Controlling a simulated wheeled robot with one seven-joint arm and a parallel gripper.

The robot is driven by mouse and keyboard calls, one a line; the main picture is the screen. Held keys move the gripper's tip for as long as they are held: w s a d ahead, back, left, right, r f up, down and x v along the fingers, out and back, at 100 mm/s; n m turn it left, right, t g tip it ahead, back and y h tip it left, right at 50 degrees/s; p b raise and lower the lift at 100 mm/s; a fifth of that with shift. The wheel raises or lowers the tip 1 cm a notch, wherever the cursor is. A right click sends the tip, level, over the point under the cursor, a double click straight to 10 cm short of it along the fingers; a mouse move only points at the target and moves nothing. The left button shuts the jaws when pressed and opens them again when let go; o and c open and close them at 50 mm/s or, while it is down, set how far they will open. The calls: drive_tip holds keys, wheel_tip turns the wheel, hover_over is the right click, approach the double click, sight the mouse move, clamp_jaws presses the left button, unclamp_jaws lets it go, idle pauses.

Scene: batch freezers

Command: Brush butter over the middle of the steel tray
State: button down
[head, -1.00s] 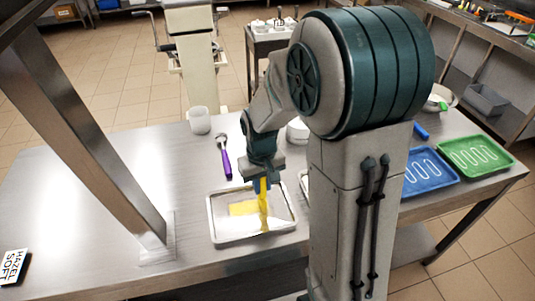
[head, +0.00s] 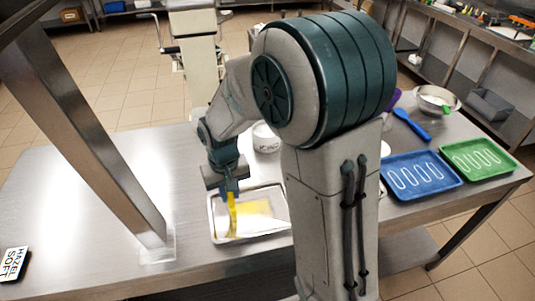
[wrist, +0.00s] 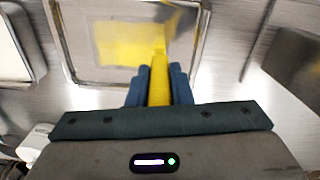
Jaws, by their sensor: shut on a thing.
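The steel tray (head: 215,233) lies on the steel table, with a yellow butter patch (head: 257,207) on its middle. My gripper (head: 229,193) is over the tray's left part, shut on a yellow brush (head: 232,218) that points down. The brush's lower end is at the tray floor, left of the patch; I cannot tell if it touches. In the wrist view the brush (wrist: 158,82) stands between the blue fingers, and the butter patch (wrist: 122,42) lies beyond it inside the tray rim (wrist: 64,45). My arm hides the tray's right end.
A blue tray (head: 422,177) and a green tray (head: 478,160) with white wavy lines stand at the right. Behind are a white tub (head: 266,138), a blue utensil (head: 411,126) and a steel bowl (head: 437,100). A slanted steel post (head: 100,130) rises at left.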

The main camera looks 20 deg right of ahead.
drive_tip(key=shift+w+a+r+p, duration=0.15)
drive_tip(key=shift+r+p, duration=0.2)
drive_tip(key=shift+r, duration=0.25)
drive_tip(key=shift+s+a+r+p, duration=0.1)
drive_tip(key=shift+r+p, duration=0.2)
drive_tip(key=shift+r, duration=0.25)
drive_tip(key=shift+d+r+p, duration=0.1)
drive_tip(key=shift+r+p, duration=0.45)
drive_tip(key=shift+r, duration=0.2)
drive_tip(key=shift+r+p, duration=1.45)
drive_tip(key=shift+r, duration=0.65)
